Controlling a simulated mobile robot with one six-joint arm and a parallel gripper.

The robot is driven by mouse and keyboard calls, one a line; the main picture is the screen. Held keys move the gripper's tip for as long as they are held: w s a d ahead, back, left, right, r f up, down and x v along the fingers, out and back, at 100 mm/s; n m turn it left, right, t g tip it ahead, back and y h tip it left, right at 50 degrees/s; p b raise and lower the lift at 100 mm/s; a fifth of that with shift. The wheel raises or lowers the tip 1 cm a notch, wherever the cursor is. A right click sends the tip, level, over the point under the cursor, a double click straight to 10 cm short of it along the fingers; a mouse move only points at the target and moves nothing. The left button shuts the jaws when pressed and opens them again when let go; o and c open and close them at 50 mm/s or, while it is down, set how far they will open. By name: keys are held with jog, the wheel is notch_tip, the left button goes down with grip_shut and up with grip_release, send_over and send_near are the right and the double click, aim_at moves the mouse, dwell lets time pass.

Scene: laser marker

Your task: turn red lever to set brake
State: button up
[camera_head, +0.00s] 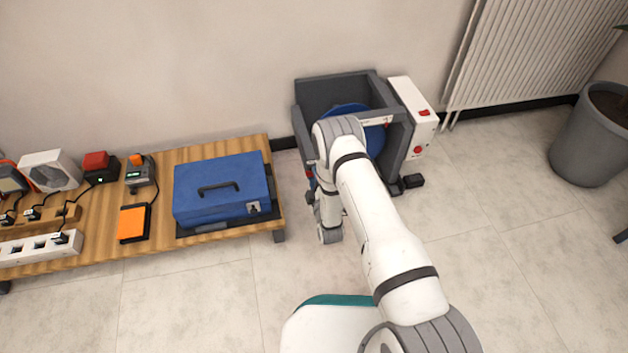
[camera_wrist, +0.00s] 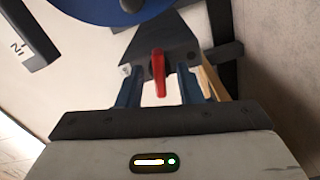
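The red lever (camera_wrist: 158,72) stands out from a dark grey wedge-shaped mount (camera_wrist: 176,44) in the wrist view. My gripper (camera_wrist: 160,90) has its two blue fingers apart, one on each side of the lever. Gaps show between the lever and both fingers, so it does not look gripped. In the head view my arm covers most of this spot. A small red spot (camera_head: 309,173) shows at the left of the grey machine (camera_head: 303,120); I cannot tell if it is the lever.
A blue disc (camera_wrist: 98,8) lies close beyond the mount. A white box (camera_head: 408,97) with red controls is on the machine's right side. A wooden bench (camera_head: 98,218) with a blue case (camera_head: 218,190) stands left. Floor at the front right is clear.

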jog(key=shift+w, duration=0.1)
grip_shut()
dwell(0.3)
jog(key=shift+m, duration=0.3)
jog(key=shift+m+p, duration=0.65)
jog(key=shift+m, duration=6.55)
